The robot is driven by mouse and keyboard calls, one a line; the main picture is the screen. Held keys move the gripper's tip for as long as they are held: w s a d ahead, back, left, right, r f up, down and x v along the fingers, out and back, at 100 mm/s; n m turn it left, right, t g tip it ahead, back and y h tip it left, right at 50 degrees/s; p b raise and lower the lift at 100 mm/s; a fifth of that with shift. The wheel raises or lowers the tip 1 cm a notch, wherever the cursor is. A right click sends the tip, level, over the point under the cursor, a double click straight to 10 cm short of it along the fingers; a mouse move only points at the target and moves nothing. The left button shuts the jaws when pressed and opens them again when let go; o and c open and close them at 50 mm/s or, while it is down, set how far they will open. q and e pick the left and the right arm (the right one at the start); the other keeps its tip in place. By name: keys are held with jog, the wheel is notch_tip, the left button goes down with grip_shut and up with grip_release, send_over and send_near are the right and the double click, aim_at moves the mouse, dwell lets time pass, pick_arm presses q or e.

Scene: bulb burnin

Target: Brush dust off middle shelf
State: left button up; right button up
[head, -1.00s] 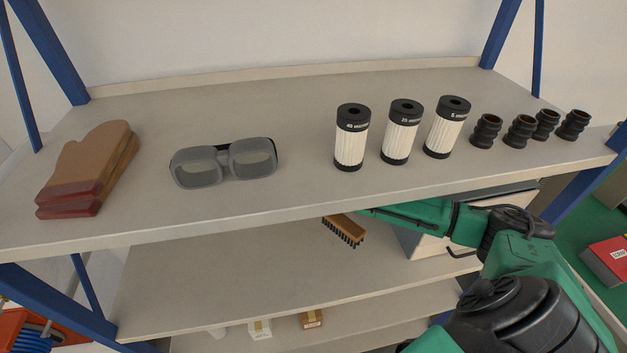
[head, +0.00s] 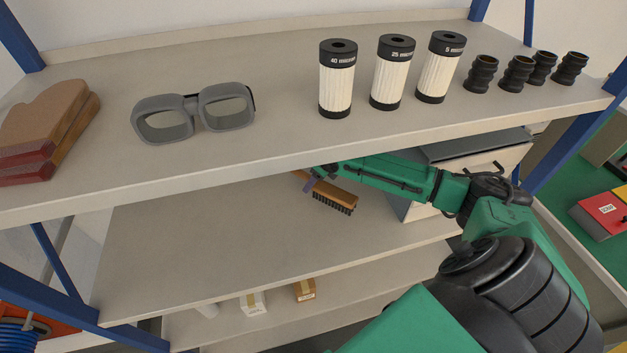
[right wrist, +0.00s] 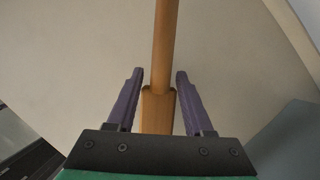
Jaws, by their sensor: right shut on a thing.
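A wooden brush (head: 337,199) with dark bristles is over the middle shelf (head: 200,230), just below the top shelf's front edge. Its bristles face down; I cannot tell whether they touch the shelf. My right gripper (head: 313,180) reaches in from the right under the top shelf and is shut on the brush. In the right wrist view, the purple fingers (right wrist: 160,73) stand either side of the brush's wooden handle (right wrist: 166,35). The top shelf hides the back of the middle shelf. No dust can be made out. My left gripper is not in view.
Grey goggles (head: 195,112), brown mitts (head: 45,130), three filter cartridges (head: 390,75) and several black fittings (head: 517,73) stand on the top shelf (head: 250,165). A grey box (head: 470,150) is behind my right arm. Small boxes (head: 305,290) sit on the lower shelf.

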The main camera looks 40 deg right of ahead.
jog(key=shift+f+b, duration=0.55)
jog(key=shift+f, duration=0.3)
dwell(0.4)
jog(key=shift+a, duration=0.1)
jog(key=shift+w+a+r+p, duration=0.1)
jog(key=shift+w+a, duration=0.15)
jog(key=shift+a, duration=0.35)
jog(key=shift+w+a+p, duration=0.1)
jog(key=shift+w+a, duration=0.1)
jog(key=shift+a, duration=0.45)
jog(key=shift+w+a+r+p, duration=0.1)
jog(key=shift+w+a, duration=0.15)
jog(key=shift+a, duration=0.35)
jog(key=shift+f, duration=0.2)
jog(key=d, duration=0.1)
jog(key=s+d+p, duration=0.1)
jog(key=d, duration=0.1)
jog(key=shift+s+d+f+p, duration=0.1)
jog(key=shift+s+d+p, duration=0.15)
jog(key=shift+p, duration=0.1)
jog(key=shift+s+d+f, duration=0.1)
jog(key=shift+d, duration=0.05)
